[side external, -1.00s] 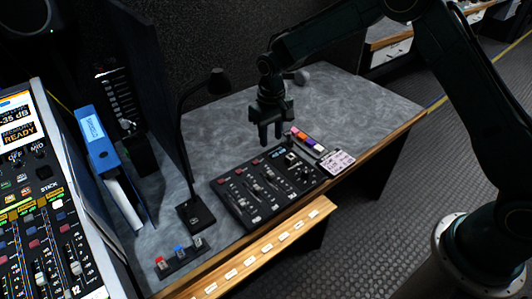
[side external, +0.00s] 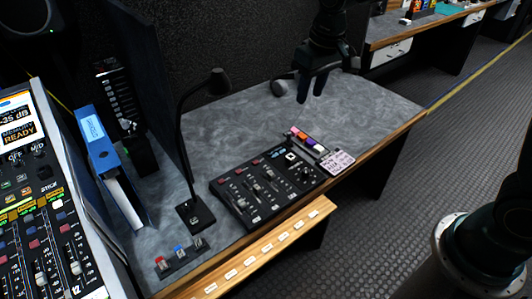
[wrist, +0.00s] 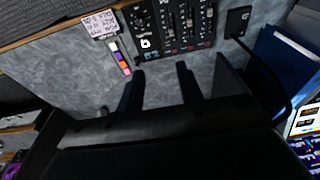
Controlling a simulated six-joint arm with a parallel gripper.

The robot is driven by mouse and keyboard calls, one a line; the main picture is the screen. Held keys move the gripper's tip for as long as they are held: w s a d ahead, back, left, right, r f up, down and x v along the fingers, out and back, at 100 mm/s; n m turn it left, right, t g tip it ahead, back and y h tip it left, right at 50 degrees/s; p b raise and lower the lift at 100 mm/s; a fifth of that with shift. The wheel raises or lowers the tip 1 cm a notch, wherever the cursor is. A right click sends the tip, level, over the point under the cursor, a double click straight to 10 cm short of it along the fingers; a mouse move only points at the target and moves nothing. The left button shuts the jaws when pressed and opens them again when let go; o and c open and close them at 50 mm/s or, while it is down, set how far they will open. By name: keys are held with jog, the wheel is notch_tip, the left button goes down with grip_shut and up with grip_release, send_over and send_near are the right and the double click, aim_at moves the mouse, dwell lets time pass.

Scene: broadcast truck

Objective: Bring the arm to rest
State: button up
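My gripper (side external: 311,88) is above the back right part of the grey desk (side external: 370,110) in the side external view, with its fingers pointing down. The two fingers stand apart with nothing between them. In the wrist view my gripper (wrist: 160,75) also shows an empty gap between the fingers, over bare desk surface. The black mixer panel (side external: 265,185) lies flat on the desk, in front of and to the left of my gripper, and is not touched by it.
Colored markers (side external: 308,141) and a pink note (side external: 338,161) lie beside the panel. A gooseneck lamp or microphone (side external: 196,213), a blue binder (side external: 97,140) and a small button strip (side external: 180,256) are at left. The desk's right part is clear.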

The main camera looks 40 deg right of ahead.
jog(key=s+d+r+t, duration=0.25)
jog(key=s+r, duration=0.55)
jog(key=s, duration=0.4)
jog(key=s+d+t, duration=0.1)
jog(key=s+d, duration=0.1)
jog(key=s, duration=1.1)
jog(key=shift+s+f, duration=0.25)
jog(key=shift+f, duration=0.05)
jog(key=shift+o, duration=0.8)
jog(key=shift+d, duration=0.1)
jog(key=shift+w, duration=0.15)
